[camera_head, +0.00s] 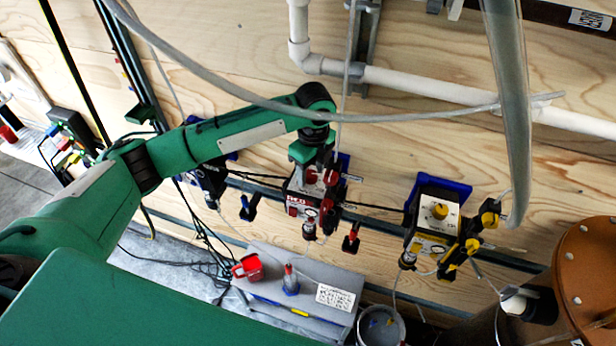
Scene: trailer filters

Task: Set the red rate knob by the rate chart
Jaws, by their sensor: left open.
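My left arm reaches in from the left to the middle unit on the wooden wall. My left gripper (317,172) is at the upper face of this red-marked unit (300,200), over its red knob (331,177). The gripper is open, with its fingers close around or beside the knob; I cannot tell whether they touch it. The gripper hides much of the knob, so its setting cannot be read. A white printed card (335,297), possibly the rate chart, lies on the grey surface below; its text is too small to read. My right gripper is not in view.
A yellow-knobbed unit (432,222) hangs to the right and a blue-backed unit (208,178) to the left. A grey hose (400,118) crosses above. A brown flanged drum (590,262) is at right.

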